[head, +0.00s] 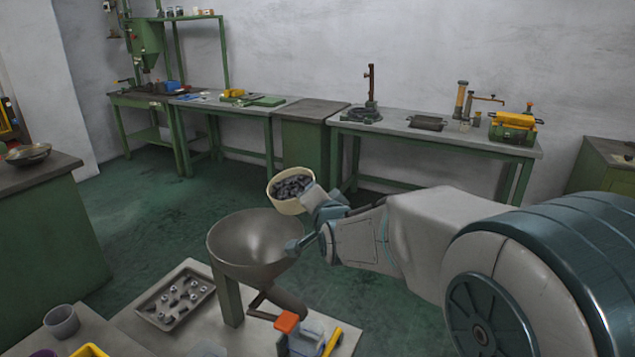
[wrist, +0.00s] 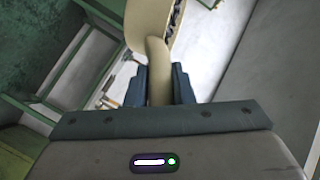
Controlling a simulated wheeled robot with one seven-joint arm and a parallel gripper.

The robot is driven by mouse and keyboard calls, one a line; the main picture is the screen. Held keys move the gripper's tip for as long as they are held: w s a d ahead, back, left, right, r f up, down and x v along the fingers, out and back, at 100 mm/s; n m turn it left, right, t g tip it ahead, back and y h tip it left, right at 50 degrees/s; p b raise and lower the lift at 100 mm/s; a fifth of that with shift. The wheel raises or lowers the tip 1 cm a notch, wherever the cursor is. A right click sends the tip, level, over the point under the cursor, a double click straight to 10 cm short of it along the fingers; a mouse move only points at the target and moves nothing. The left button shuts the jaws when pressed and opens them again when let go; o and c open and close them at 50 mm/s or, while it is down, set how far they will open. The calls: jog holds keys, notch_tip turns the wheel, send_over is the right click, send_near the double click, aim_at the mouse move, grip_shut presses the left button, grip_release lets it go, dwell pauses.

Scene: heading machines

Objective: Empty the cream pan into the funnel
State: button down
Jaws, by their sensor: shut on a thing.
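The cream pan (head: 271,196) is full of dark small pieces (head: 292,187) and is held in the air above the back right of the funnel. My gripper (head: 318,205) is shut on the pan's handle; in the wrist view the cream handle (wrist: 157,75) runs between the two fingers (wrist: 158,88). The pan looks about level, perhaps slightly tilted toward the camera, with the pieces still inside.
Beside the funnel, a tray (head: 150,318) of small metal parts lies on the pale platform (head: 125,317). An orange, blue and yellow device (head: 300,335) stands in front. A grey cup (head: 62,322) is at lower left. Green workbenches (head: 440,140) line the back wall; the green floor between is clear.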

jog(key=n+p, duration=0.1)
jog(key=r+t+p, duration=0.1)
jog(key=p, duration=0.1)
jog(key=shift+s+a+n, duration=0.35)
jog(key=shift+a+n, duration=0.05)
jog(key=s+a+f+n+t+y+b, duration=0.3)
jog(key=a+n+b, duration=0.1)
jog(key=n+b, duration=0.5)
jog(key=n, duration=0.2)
jog(key=shift+s+n+y, duration=0.3)
jog(key=shift+s+y, duration=0.05)
jog(key=shift+y, duration=0.05)
dwell(0.3)
